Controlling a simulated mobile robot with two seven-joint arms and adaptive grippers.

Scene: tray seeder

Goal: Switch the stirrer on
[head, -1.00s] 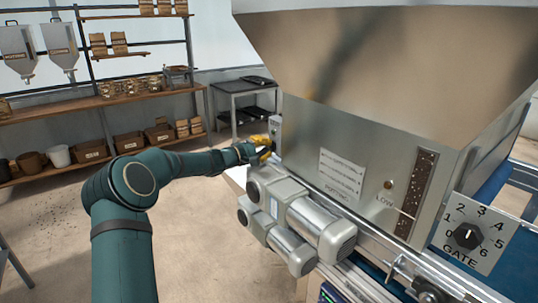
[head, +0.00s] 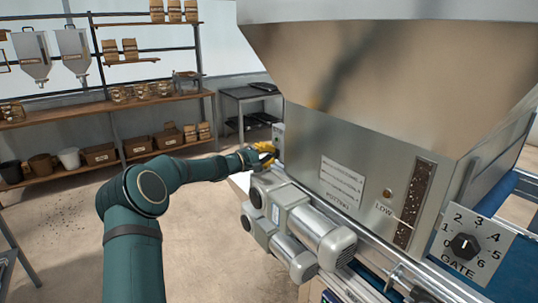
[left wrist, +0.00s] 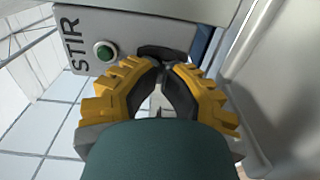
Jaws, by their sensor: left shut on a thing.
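The stirrer's control box (left wrist: 128,25) is a grey box marked STIR, with a round green button or lamp (left wrist: 105,52) on its face. I cannot tell if the green part is lit. The box also shows in the head view (head: 278,131) at the left end of the hopper machine. My left gripper (left wrist: 161,68), with yellow-ribbed fingers, is at the box's face. Its fingertips are closed on a dark knob (left wrist: 158,51) beside the green part, which they partly hide. In the head view the gripper (head: 268,151) is small. My right gripper is out of view.
The large metal hopper (head: 390,80) fills the right of the head view. Grey motors (head: 315,230) jut out below the box. A gate dial (head: 465,246) is at far right.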

